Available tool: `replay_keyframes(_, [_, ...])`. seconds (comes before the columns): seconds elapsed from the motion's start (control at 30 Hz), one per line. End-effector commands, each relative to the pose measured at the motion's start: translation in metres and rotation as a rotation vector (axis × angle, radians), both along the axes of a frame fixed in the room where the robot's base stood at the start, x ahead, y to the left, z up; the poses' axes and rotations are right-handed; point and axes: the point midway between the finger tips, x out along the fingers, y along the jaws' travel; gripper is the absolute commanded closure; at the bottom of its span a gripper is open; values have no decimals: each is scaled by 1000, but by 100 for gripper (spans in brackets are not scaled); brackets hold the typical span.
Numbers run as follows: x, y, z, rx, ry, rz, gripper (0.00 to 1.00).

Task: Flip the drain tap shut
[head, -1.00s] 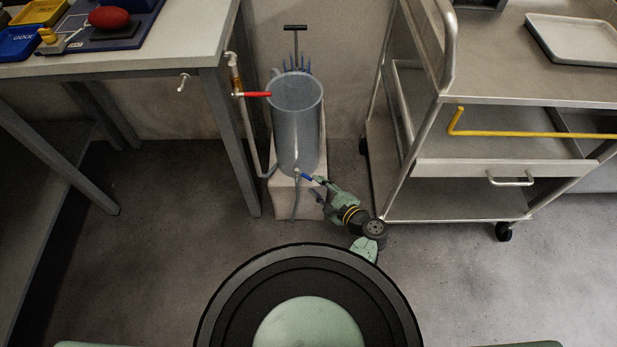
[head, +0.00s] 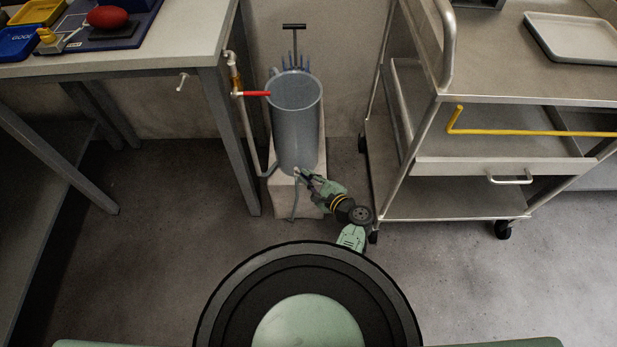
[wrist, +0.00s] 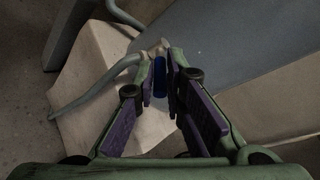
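A grey cylindrical tank (head: 296,125) stands on a pale block (head: 310,202). The drain tap sits low on the tank's front, and its blue handle (wrist: 159,77) shows in the wrist view. My gripper (head: 304,177) is at the tap in the head view and covers most of the handle there. In the wrist view my gripper (wrist: 161,82) has its purple-padded fingers on either side of the handle, with a narrow gap that looks open. Contact with the handle cannot be made out.
A grey hose (wrist: 95,91) runs from the tap over the block. A red-handled valve (head: 256,94) on a pipe is at the tank's left, beside a workbench (head: 160,45). A steel trolley (head: 490,167) stands to the right. Open floor lies in front.

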Motion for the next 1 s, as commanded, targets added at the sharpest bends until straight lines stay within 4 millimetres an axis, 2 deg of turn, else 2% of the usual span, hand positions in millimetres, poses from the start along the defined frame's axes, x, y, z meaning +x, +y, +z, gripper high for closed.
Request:
replay_keyframes(0.13, [0,0,0,0,0,0,100])
replay_keyframes(0.53, [2,-1,-2,-2,-1,19,100])
replay_keyframes(1.0, [18,-10,-3,-1,-1,362,100])
